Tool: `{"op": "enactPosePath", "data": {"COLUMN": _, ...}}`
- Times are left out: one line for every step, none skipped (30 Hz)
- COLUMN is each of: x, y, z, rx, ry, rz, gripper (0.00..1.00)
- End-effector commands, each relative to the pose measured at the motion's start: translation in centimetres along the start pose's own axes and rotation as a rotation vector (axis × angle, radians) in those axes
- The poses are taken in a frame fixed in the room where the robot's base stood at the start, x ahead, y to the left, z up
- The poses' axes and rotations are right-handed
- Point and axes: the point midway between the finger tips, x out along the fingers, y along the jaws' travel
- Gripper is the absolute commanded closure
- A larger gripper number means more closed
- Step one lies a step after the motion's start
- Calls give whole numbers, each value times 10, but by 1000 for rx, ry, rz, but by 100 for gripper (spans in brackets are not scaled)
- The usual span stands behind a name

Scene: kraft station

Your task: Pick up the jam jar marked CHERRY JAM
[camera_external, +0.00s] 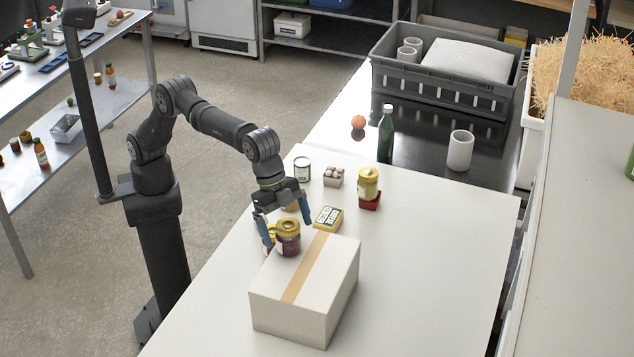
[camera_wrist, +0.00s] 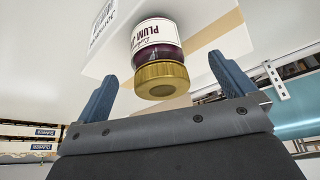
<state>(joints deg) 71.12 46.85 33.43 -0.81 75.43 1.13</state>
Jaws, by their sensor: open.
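A jam jar (camera_external: 288,238) with a gold lid and dark contents stands on the back end of a white box. In the wrist view the jar (camera_wrist: 160,40) shows an upside-down label reading "PLUM J…". No label reading CHERRY JAM is legible in either view. Another gold-lidded item (camera_external: 269,238) is partly hidden behind this jar and my left finger; its label cannot be read. My gripper (camera_external: 287,230) is open, its fingers to either side of the plum jar in the external view. In the wrist view the jar appears between and beyond the fingers, with no contact visible.
The taped white box (camera_external: 318,300) stands on the white table (camera_external: 420,260). The table's right side is clear.

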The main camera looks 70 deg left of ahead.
Motion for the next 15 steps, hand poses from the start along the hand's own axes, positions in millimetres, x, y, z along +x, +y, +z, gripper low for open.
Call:
{"op": "enactPosePath", "data": {"x": 0, "y": 0, "z": 0, "rx": 0, "ry": 0, "rz": 0, "gripper": 4}}
{"op": "enactPosePath", "data": {"x": 0, "y": 0, "z": 0, "rx": 0, "ry": 0, "rz": 0, "gripper": 10}}
{"op": "enactPosePath", "data": {"x": 0, "y": 0, "z": 0, "rx": 0, "ry": 0, "rz": 0, "gripper": 17}}
{"op": "enactPosePath", "data": {"x": 0, "y": 0, "z": 0, "rx": 0, "ry": 0, "rz": 0, "gripper": 17}}
{"op": "enactPosePath", "data": {"x": 0, "y": 0, "z": 0, "rx": 0, "ry": 0, "rz": 0, "gripper": 17}}
{"op": "enactPosePath", "data": {"x": 0, "y": 0, "z": 0, "rx": 0, "ry": 0, "rz": 0, "gripper": 17}}
{"op": "enactPosePath", "data": {"x": 0, "y": 0, "z": 0, "rx": 0, "ry": 0, "rz": 0, "gripper": 17}}
{"op": "enactPosePath", "data": {"x": 0, "y": 0, "z": 0, "rx": 0, "ry": 0, "rz": 0, "gripper": 17}}
{"op": "enactPosePath", "data": {"x": 0, "y": 0, "z": 0, "rx": 0, "ry": 0, "rz": 0, "gripper": 17}}
{"op": "enactPosePath", "data": {"x": 0, "y": 0, "z": 0, "rx": 0, "ry": 0, "rz": 0, "gripper": 17}}
{"op": "enactPosePath", "data": {"x": 0, "y": 0, "z": 0, "rx": 0, "ry": 0, "rz": 0, "gripper": 17}}
{"op": "enactPosePath", "data": {"x": -1, "y": -1, "z": 1, "rx": 0, "ry": 0, "rz": 0, "gripper": 17}}
{"op": "enactPosePath", "data": {"x": -2, "y": -2, "z": 2, "rx": 1, "ry": 0, "rz": 0, "gripper": 17}}
{"op": "enactPosePath", "data": {"x": -4, "y": -3, "z": 4, "rx": 1, "ry": 0, "rz": 0, "gripper": 17}}
{"op": "enactPosePath", "data": {"x": -6, "y": -5, "z": 8, "rx": 3, "ry": -2, "rz": 1, "gripper": 17}}
